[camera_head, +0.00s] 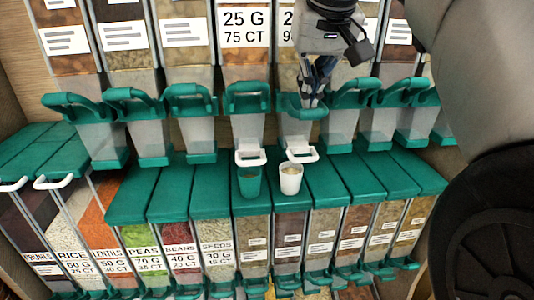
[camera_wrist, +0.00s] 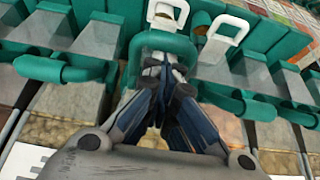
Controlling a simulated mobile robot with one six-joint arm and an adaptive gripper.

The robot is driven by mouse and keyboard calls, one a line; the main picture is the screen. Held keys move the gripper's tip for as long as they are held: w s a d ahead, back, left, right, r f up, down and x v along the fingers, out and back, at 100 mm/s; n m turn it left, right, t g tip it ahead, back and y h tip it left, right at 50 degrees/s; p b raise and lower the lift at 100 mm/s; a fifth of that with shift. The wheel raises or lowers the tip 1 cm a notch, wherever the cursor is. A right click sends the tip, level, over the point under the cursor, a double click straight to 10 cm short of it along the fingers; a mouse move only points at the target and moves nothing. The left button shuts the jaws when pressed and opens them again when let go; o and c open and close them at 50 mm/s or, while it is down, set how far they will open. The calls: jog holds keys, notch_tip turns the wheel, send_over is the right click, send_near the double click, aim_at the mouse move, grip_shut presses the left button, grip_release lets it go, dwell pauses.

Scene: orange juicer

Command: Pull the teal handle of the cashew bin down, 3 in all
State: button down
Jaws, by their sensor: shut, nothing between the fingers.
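My gripper (camera_head: 312,97) is shut and empty, at the teal handle (camera_head: 296,112) of the clear bin just right of the "25 G 75 CT" bin. This handle sits a little lower than the ones beside it. In the wrist view my closed fingers (camera_wrist: 166,68) are over the same handle (camera_wrist: 142,45) and overlap it; I cannot tell if they touch it. The bin's label is mostly hidden behind my wrist, and no cashew name is readable. A white cup (camera_head: 290,181) stands below this bin, with something pale inside.
A green cup (camera_head: 249,186) stands left of the white cup, under the neighbouring bin. A teal handle (camera_head: 247,97) is close on the left and another (camera_head: 351,93) on the right. Teal lids (camera_head: 180,190) of the lower bins form a ledge below.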

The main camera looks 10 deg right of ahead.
jog(key=shift+s, duration=0.15)
jog(key=r+p, duration=0.1)
jog(key=r, duration=0.1)
jog(key=r+p, duration=0.4)
jog(key=shift+s+r, duration=0.15)
jog(key=shift+s, duration=0.15)
jog(key=shift+s+f+v, duration=0.1)
jog(key=shift+s+v, duration=0.05)
jog(key=shift+v, duration=0.8)
jog(key=shift+s+f+v, duration=0.1)
jog(key=shift+s+v, duration=0.05)
jog(key=shift+v, duration=0.85)
jog(key=shift+s+f+v, duration=0.1)
jog(key=shift+s+v, duration=0.05)
jog(key=shift+v, duration=0.8)
jog(key=shift+r, duration=0.1)
